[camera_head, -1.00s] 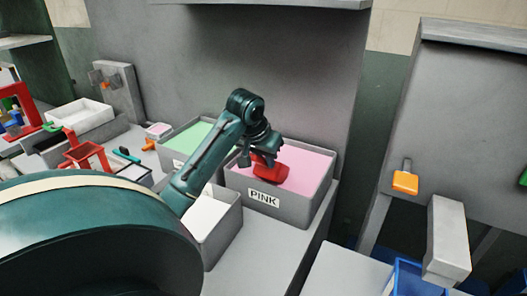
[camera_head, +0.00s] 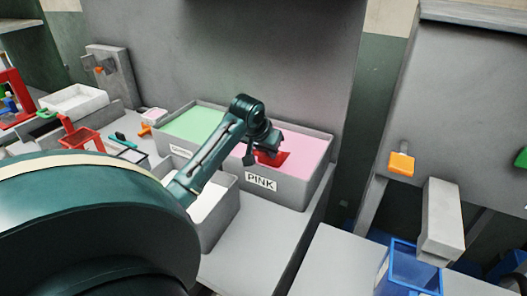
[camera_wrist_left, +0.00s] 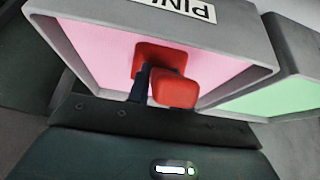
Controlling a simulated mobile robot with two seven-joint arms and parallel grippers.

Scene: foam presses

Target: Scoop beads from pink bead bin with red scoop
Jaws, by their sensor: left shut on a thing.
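The pink bead bin (camera_head: 308,150) is a grey box labelled PINK, filled with a flat pink surface, at the middle of the head view. My left gripper (camera_head: 266,150) is over this bin, shut on the red scoop (camera_head: 275,159). In the left wrist view the red scoop (camera_wrist_left: 176,91) shows between my dark fingers (camera_wrist_left: 146,84), against the pink surface (camera_wrist_left: 100,45). Whether the scoop's lower part touches the beads or holds any is hidden. My right gripper is out of view.
A green-filled bin (camera_head: 195,124) adjoins the pink one on the left, and a white-filled bin (camera_head: 206,203) stands in front. The bench (camera_head: 255,240) before the bins is clear.

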